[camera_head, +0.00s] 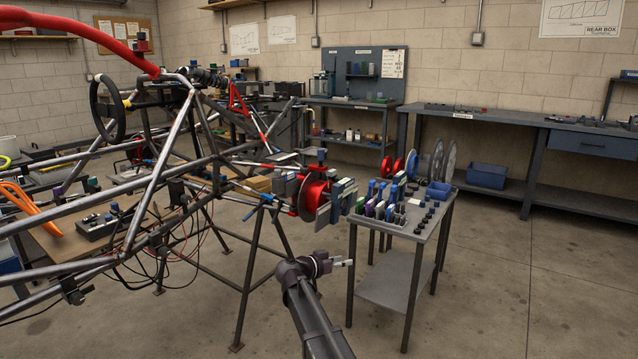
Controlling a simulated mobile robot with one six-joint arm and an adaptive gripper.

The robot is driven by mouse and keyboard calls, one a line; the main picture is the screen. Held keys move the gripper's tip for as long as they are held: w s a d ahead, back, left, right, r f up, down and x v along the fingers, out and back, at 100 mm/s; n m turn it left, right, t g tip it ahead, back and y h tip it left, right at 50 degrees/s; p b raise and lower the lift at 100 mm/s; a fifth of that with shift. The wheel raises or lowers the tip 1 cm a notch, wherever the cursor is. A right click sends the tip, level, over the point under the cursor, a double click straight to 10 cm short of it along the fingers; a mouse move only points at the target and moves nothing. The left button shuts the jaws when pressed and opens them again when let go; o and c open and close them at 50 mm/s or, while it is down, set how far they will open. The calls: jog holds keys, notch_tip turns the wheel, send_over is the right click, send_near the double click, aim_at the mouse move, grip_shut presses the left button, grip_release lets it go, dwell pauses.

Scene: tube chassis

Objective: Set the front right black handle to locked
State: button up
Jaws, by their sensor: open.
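A tube chassis (160,150) of bare metal tubes stands at left and centre on dark legs. Several small dark parts sit on its tubes, among them a black clamp-like part (72,291) at lower left. I cannot tell which part is the front right black handle, or its lock state. A red hub (313,195) with grey plates is at the chassis's right end. My gripper (346,262) is small in view, open and empty, below and slightly right of the hub. It appears apart from the chassis, over the floor in the picture.
A grey cart (415,222) with blue, green and purple parts and black knobs stands just right of the hub. A steering wheel (107,110) is at upper left. A workbench (490,118) lines the back wall. The floor at right is clear.

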jog(key=s+d+f+n+g+y, duration=0.2)
jog(key=s+d+f+g+y, duration=0.1)
jog(key=s+d+f, duration=0.3)
jog(key=s+d+f+n+g+y, duration=0.1)
jog(key=s+d+f+g+y, duration=0.15)
jog(key=s+d, duration=0.45)
jog(key=s+a+f+n+g+y+p, duration=0.1)
jog(key=s+f+n+g+y, duration=0.2)
jog(key=s, duration=0.6)
jog(key=s+a+f+n+y+p, duration=0.15)
jog(key=s+y, duration=0.25)
jog(key=s, duration=0.5)
notch_tip(320, 180, up, 38)
jog(key=p, duration=3.7)
jog(key=shift+s+a+n, duration=0.15)
jog(key=shift+s+n, duration=0.1)
jog(key=shift+n, duration=0.1)
jog(key=shift+y, duration=0.25)
